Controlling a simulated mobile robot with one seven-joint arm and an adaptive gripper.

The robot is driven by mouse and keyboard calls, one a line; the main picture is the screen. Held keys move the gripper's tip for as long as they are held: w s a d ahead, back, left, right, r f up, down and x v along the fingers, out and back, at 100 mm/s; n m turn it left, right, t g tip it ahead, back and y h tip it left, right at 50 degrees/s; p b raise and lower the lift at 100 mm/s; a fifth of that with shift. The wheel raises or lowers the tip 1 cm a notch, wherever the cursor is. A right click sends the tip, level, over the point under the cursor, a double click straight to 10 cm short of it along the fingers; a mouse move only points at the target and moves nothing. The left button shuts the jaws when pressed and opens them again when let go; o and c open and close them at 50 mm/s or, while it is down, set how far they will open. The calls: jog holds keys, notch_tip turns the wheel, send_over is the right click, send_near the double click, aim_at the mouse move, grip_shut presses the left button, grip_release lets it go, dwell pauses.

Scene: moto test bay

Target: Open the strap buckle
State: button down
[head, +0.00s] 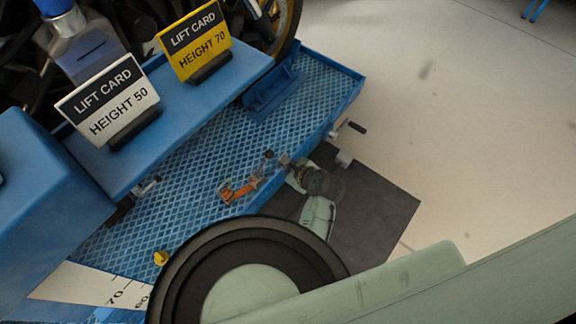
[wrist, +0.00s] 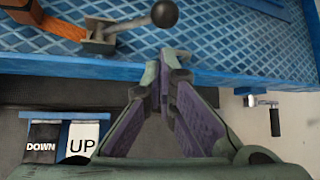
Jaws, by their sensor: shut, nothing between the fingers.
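The strap buckle (wrist: 98,40) is a metal bracket on the blue lift plate, in the upper left of the wrist view. A lever with a dark ball knob (wrist: 164,13) sticks out from it to the right. The orange strap (wrist: 55,25) runs left from the buckle; it also shows in the head view (head: 238,192). My gripper (wrist: 164,62) has its fingers together and empty. In the wrist view its tips appear just below the ball knob, over the plate's edge, apart from the buckle.
A DOWN pedal (wrist: 42,143) and an UP pedal (wrist: 83,140) sit below the plate's edge. A crank handle (wrist: 274,118) juts out at the right. Two lift cards, white (head: 108,98) and yellow (head: 194,42), stand on the blue ledge. The floor at right is clear.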

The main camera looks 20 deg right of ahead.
aim_at(280, 169)
jog(key=x, duration=0.6)
jog(key=shift+w+a+f, duration=0.1)
jog(key=shift+w+f, duration=0.05)
jog(key=shift+w, duration=0.1)
jog(key=shift+a, duration=0.1)
jog(key=shift+s+r, duration=0.1)
jog(key=shift+r, duration=0.15)
